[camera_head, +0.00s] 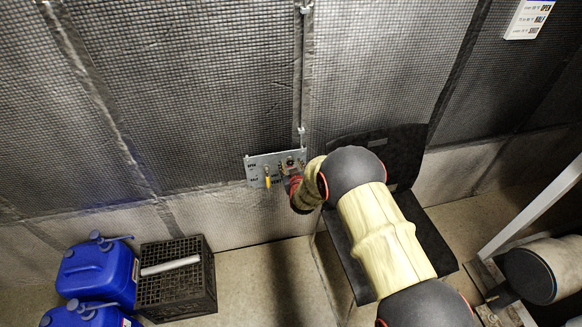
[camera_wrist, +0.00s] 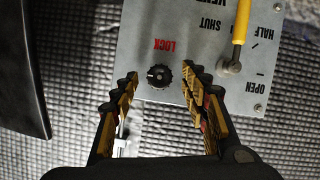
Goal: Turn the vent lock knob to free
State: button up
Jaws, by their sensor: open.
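The vent lock knob (camera_wrist: 159,76) is small, black and ribbed, on a grey metal panel (camera_wrist: 140,30) that appears upside down in the wrist view. Its pale mark is on its left side in the picture. A red LOCK label is just above it; I see no FREE label. My gripper (camera_wrist: 160,82) is open, with one toothed finger on each side of the knob; I cannot tell its exact distance from it. In the head view, my gripper (camera_head: 291,183) is at the right part of the panel (camera_head: 256,163) and partly hides it.
A yellow-handled lever (camera_wrist: 239,25) is right of the knob, near SHUT, HALF and OPEN marks. Blue jugs (camera_head: 95,270) and a black crate (camera_head: 178,290) stand on the floor at left. A dark sheet (camera_head: 405,150) is behind my arm. A sign (camera_head: 528,18) hangs top right.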

jog(key=shift+w+a+f, duration=0.1)
jog(key=shift+w+f, duration=0.1)
jog(key=shift+w, duration=0.3)
jog(key=c, duration=0.4)
jog(key=c, duration=0.7)
jog(key=shift+c, duration=0.3)
